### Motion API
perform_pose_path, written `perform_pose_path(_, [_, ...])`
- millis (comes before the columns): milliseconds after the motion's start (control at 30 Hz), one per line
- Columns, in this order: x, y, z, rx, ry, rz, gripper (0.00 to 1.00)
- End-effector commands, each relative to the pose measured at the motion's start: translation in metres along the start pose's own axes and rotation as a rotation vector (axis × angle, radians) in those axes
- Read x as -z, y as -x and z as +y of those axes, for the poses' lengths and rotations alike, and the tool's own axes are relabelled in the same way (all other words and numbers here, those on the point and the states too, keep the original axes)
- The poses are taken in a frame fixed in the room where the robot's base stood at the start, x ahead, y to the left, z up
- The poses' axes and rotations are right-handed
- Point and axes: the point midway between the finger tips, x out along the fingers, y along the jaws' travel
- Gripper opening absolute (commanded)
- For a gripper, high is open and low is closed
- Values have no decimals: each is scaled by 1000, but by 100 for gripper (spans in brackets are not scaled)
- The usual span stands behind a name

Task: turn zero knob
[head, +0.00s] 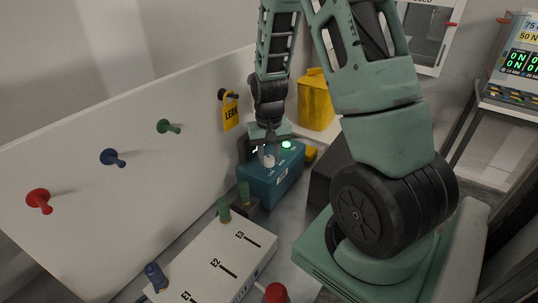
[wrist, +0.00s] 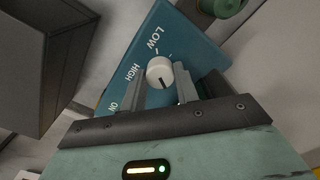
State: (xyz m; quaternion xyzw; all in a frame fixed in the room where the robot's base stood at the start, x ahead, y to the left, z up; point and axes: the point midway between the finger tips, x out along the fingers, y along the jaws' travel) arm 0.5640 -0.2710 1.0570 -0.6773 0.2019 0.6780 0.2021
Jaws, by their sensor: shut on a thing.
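A teal box (head: 262,192) stands on the bench with a white round knob (head: 268,160) on its top face. In the wrist view the knob (wrist: 159,70) has a dark pointer line directed toward the bottom of the picture. The labels LOW and HIGH and a partly hidden third label are printed beside it on the teal box (wrist: 188,40). My gripper (head: 268,154) points down over the box. In the wrist view my gripper (wrist: 160,84) has one finger on each side of the knob and is shut on it.
A yellow LEAK tag (head: 230,112) hangs from the back board (head: 80,165) with coloured pegs. A yellow container (head: 316,100) stands behind the box.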

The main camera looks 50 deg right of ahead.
Motion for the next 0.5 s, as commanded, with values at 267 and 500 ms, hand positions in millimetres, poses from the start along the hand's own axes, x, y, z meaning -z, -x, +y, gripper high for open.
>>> perform_pose_path(267, [1, 1, 0, 1, -2, 4, 8])
perform_pose_path(500, [1, 1, 0, 0, -1, 3, 52])
